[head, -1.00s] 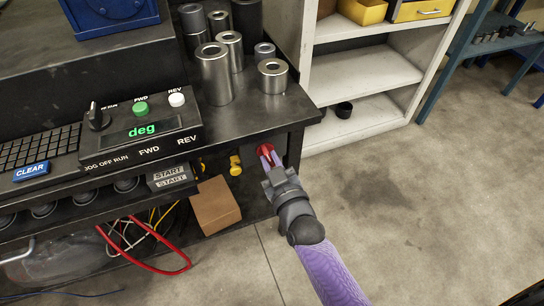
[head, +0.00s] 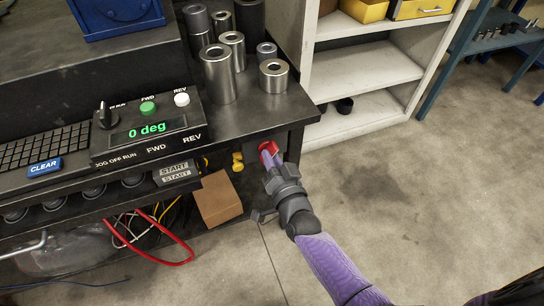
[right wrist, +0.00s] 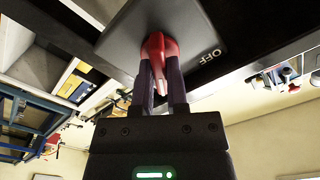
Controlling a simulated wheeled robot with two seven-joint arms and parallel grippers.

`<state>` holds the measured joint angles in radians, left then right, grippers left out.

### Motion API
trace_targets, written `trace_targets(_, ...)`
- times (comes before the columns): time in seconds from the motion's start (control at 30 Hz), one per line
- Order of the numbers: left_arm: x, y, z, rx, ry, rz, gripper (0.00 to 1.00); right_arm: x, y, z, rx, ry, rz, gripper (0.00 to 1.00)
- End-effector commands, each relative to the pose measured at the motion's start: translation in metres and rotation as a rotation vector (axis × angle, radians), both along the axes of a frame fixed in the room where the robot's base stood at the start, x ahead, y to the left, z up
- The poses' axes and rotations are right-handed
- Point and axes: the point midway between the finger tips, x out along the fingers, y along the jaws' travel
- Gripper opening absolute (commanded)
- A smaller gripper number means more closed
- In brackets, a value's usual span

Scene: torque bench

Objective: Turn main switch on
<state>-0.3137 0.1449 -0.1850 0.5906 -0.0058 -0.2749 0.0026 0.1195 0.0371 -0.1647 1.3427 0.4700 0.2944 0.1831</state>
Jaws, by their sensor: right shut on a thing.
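The main switch is a red rotary handle (head: 269,148) on the bench's end, below the top's right corner. In the right wrist view the red handle (right wrist: 157,47) sits on a dark plate (right wrist: 185,30) with the word OFF beside it. My right gripper (head: 271,157) is shut on the handle; in the right wrist view its two dark fingers (right wrist: 161,82) lie on either side of the red grip. The fingers hide part of the handle. The control box display (head: 147,130) reads "0 deg" in green. My left gripper is not in view.
Metal sockets (head: 218,75) stand on the bench top near its right corner. A yellow knob (head: 238,162) and a cardboard box (head: 218,199) are left of my right gripper. Red cables (head: 160,252) hang below the bench. White shelving (head: 355,70) stands behind; the floor on the right is clear.

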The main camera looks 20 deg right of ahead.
Motion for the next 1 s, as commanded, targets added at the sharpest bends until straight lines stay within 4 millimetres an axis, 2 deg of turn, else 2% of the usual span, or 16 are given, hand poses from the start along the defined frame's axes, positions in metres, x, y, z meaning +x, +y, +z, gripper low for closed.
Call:
trace_targets(0.4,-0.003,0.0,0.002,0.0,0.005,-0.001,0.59,0.0,0.0,0.0,0.174,0.007,0.001,0.0)
trace_targets(0.97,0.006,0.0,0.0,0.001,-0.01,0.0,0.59,0.0,0.0,0.0,0.198,0.008,0.001,0.0)
trace_targets(1.0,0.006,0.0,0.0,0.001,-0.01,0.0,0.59,0.0,0.0,0.0,0.198,0.007,0.0,0.24)
